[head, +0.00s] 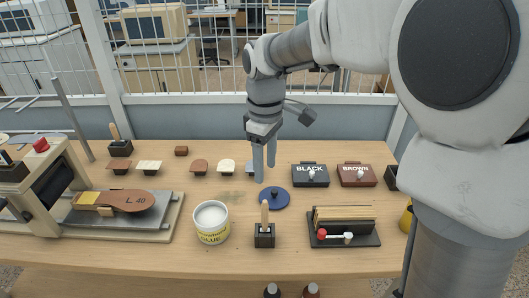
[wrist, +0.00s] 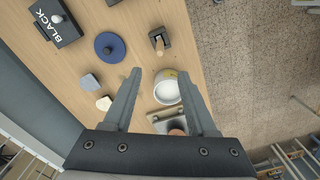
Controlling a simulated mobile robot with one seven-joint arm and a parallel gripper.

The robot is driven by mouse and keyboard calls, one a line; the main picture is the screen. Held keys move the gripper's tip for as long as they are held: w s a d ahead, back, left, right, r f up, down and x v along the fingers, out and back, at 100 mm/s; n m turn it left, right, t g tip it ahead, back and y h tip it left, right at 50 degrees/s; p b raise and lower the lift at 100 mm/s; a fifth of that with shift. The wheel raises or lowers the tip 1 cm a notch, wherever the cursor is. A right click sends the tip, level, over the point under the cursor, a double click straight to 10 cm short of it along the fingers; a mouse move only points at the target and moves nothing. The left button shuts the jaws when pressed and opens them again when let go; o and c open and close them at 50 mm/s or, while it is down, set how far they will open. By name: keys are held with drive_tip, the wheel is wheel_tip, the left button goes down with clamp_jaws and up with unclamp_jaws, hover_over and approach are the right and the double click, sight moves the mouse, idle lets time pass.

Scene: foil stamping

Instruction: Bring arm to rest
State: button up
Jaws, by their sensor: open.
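My gripper (head: 264,165) is open and empty above the back middle of the wooden table (head: 150,254) in the head view. Its two fingers point down, just behind a round blue disc with a dark knob (head: 274,198). In the wrist view my gripper (wrist: 158,85) shows its two fingers spread apart with nothing between them. The white glue tub (wrist: 167,88) appears beyond and below the fingertips there, and the blue disc also shows in that view (wrist: 109,46). My arm reaches in from the upper right.
A press (head: 40,190) with a brown leather piece (head: 125,202) stands at left. The glue tub (head: 211,222), a brush in a holder (head: 265,235) and a dark rack (head: 343,228) line the front. Black (head: 310,175) and brown (head: 357,175) pads lie at right. A mesh fence (head: 180,60) stands behind.

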drive_tip(key=s+d+r+m+t, duration=0.2)
drive_tip(key=s+d+m, duration=0.4)
drive_tip(key=s, duration=0.3)
drive_tip(key=s+d+r+m+t, duration=0.3)
drive_tip(key=s+d+m, duration=0.3)
drive_tip(key=s, duration=0.3)
drive_tip(key=shift+s+d+t, duration=0.2)
drive_tip(key=shift+s+t, duration=0.1)
drive_tip(key=shift+s, duration=0.05)
